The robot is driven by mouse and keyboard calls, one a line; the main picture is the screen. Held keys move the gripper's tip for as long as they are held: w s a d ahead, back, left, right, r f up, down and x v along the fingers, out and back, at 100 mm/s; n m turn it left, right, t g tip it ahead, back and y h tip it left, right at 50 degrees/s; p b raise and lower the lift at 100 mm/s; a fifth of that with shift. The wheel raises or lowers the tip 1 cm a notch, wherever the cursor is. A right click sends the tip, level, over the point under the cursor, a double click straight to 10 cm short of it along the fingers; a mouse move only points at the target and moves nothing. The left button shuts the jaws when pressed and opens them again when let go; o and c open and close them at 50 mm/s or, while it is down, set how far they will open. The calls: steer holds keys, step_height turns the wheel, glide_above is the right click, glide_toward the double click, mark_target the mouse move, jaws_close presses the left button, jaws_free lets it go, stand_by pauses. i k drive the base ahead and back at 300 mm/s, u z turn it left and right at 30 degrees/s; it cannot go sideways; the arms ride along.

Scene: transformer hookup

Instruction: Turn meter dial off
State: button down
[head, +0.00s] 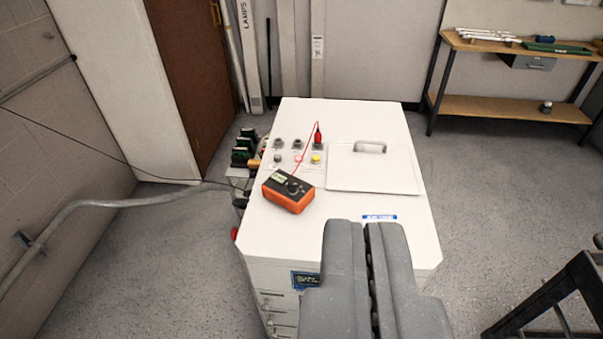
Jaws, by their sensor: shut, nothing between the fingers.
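An orange and black meter (290,191) lies on the left part of the white cabinet top. Its round dial (293,187) is on its dark upper face; the dial's setting is too small to read. A red lead runs from the meter to a red plug (318,138) standing at the terminals behind it. My gripper (374,229) is grey and shut with nothing in it. It shows at the bottom, to the right of the meter and nearer the camera, apart from it.
The white cabinet (285,240) has a lid panel with a handle (370,147) on its right, and several terminals and a yellow knob (316,159) behind the meter. A workbench (520,103) stands at back right. A dark stand (560,295) is at lower right. Open floor lies between.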

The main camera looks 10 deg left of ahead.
mark_target(292, 187)
steer(key=z, duration=0.8)
steer(key=i, duration=1.05)
steer(key=u, duration=0.85)
